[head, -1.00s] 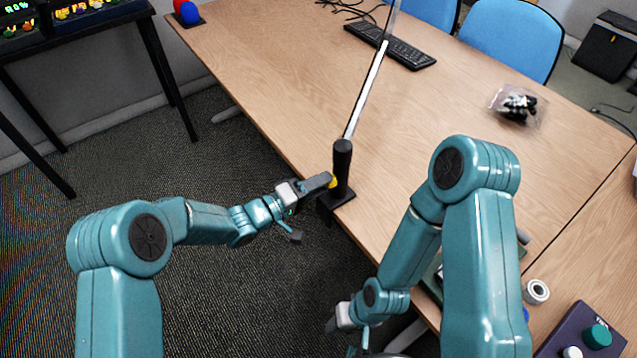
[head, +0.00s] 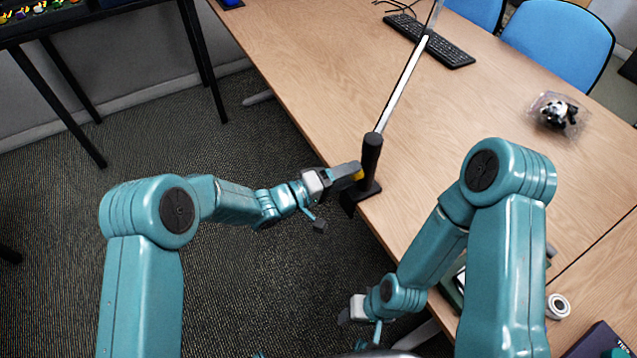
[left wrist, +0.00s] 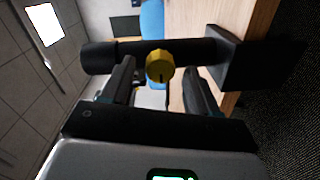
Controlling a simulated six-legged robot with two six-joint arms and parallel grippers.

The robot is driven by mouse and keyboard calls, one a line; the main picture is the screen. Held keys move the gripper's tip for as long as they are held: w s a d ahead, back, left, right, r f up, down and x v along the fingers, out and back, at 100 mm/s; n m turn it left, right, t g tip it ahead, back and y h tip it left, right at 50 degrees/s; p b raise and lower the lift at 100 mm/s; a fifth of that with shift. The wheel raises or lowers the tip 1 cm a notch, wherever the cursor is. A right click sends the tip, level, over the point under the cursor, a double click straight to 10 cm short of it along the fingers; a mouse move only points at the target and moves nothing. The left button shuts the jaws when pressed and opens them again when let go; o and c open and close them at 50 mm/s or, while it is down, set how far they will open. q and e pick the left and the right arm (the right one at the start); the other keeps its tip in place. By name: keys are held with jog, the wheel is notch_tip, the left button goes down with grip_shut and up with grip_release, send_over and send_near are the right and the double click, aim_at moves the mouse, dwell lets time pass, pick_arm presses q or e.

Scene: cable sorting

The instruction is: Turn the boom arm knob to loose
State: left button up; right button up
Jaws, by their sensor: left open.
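The boom arm (head: 403,80) is a light rod that rises from a black post (head: 371,155), clamped at the table's left edge. A yellow knob (left wrist: 160,66) with a dark mark line sits on the side of the post in the left wrist view. In the head view only a bit of the knob (head: 359,175) shows by the gripper tip. My left gripper (left wrist: 160,85) is open, with one finger on each side of the knob and the knob at the fingertips. I cannot tell if they touch. My right gripper (head: 347,317) is low, away from the post, its jaws unclear.
The wooden table (head: 330,90) is mostly clear around the post. A black keyboard (head: 430,40) lies at the back, and a bagged black-and-white item (head: 558,113) lies to the right. A white ring (head: 558,306) lies at the lower right. Blue chairs (head: 560,40) stand behind.

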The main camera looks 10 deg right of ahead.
pick_arm(q)
jog(key=v, duration=1.6)
jog(key=shift+b, duration=0.3)
jog(key=shift+a, duration=0.15)
jog(key=s+a+f+n+t+y+p, duration=0.1)
jog(key=s+a+f+n+y+p, duration=0.4)
jog(key=f+y, duration=0.35)
jog(key=s+a+f+m+g+y, duration=0.2)
jog(key=s+f+g, duration=0.1)
jog(key=s, duration=0.5)
jog(key=s+a+f+m+g+y, duration=0.2)
jog(key=s+f, duration=0.3)
jog(key=s, duration=0.3)
jog(key=shift+s+a+f+g+b, duration=0.2)
jog(key=shift+a+f+g+b, duration=0.15)
jog(key=shift+a+g, duration=0.4)
